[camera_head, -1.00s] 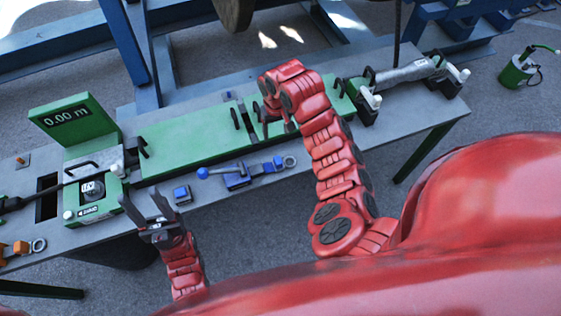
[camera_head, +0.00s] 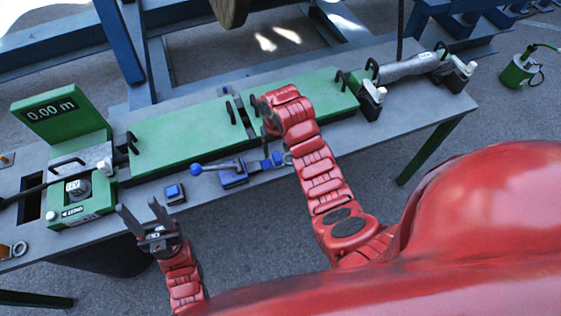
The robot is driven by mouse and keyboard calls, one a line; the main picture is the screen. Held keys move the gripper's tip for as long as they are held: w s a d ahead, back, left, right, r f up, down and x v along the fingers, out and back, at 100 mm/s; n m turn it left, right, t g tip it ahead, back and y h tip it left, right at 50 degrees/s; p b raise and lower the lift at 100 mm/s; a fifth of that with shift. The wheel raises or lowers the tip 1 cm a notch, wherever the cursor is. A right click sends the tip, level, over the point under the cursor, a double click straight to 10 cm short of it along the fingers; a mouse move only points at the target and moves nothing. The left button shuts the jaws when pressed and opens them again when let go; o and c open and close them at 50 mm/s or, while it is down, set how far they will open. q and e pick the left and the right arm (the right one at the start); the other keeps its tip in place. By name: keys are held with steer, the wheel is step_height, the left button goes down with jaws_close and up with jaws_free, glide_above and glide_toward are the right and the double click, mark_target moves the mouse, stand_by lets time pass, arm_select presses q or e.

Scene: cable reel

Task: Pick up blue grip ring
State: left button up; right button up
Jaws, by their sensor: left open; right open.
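The blue grip ring (camera_head: 287,159) is a pale metal ring with a blue grip, lying on the grey bench near its front edge. My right arm partly hides it. My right gripper (camera_head: 268,113) is above the green panels, behind the ring in the picture; its fingers are mostly hidden by my wrist, and nothing shows held. My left gripper (camera_head: 142,217) is open and empty, fingers pointing up in the picture, just in front of the bench edge and well left of the ring.
A blue lever clamp (camera_head: 232,173) lies left of the ring, and a small blue block (camera_head: 175,193) further left. A green display box (camera_head: 60,115) reads 0.00 m. Green panels (camera_head: 180,135) with black handles cover the bench middle. A grey cable fitting (camera_head: 410,67) is at right.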

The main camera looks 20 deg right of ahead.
mark_target(277, 155)
steer(key=shift+s+f+p, duration=0.15)
steer(key=shift+f+p, duration=0.2)
steer(key=shift+f, duration=0.15)
step_height(277, 155, down, 2)
steer(key=shift+f+p, duration=0.1)
steer(key=shift+p, duration=0.5)
steer(key=shift+f, duration=0.6)
jaws_close()
